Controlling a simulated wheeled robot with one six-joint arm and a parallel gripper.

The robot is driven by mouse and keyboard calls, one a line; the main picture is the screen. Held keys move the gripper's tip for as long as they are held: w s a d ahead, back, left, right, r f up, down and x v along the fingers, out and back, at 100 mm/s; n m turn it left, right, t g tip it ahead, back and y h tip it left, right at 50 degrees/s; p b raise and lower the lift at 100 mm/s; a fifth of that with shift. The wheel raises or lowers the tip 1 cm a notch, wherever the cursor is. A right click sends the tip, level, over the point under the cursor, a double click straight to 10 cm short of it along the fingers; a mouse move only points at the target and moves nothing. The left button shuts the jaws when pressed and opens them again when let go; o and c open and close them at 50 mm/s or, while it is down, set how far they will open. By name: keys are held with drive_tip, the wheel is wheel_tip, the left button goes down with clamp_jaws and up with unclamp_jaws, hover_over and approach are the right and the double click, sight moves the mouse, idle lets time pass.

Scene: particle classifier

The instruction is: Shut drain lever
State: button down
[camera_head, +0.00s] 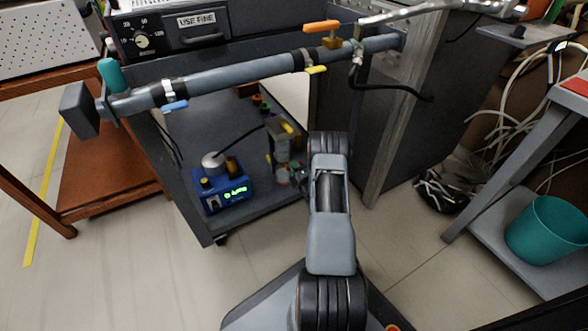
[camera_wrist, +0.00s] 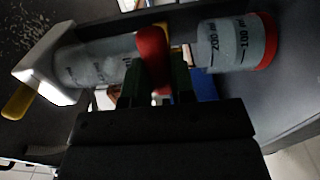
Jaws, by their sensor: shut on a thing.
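A red lever handle (camera_wrist: 152,43) stands across the middle of a clear graduated cylinder (camera_wrist: 95,63) in the wrist view. My gripper (camera_wrist: 158,68) has its dark green fingers on either side of the handle and is shut on it. The cylinder lies sideways in the picture, with a white cap at the left and a red end at the right. In the head view the cylinder (camera_head: 282,150) stands on the lower shelf. My arm hides most of my gripper there. No label shows that this handle is the drain lever.
A blue box (camera_head: 227,190) with a green display stands left of the cylinder on the shelf (camera_head: 250,208). A grey pipe (camera_head: 235,76) with orange, yellow and blue handles crosses above. A teal bin (camera_head: 548,230) stands at right.

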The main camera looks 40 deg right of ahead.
drive_tip(key=c, duration=1)
unclamp_jaws()
drive_tip(key=shift+o, duration=0.2)
drive_tip(key=shift+s, duration=0.15)
drive_tip(key=s+a+p, duration=0.2)
drive_tip(key=s+p, duration=0.2)
drive_tip(key=s, duration=0.9)
drive_tip(key=shift+s+p, duration=0.25)
drive_tip(key=shift+p, duration=0.05)
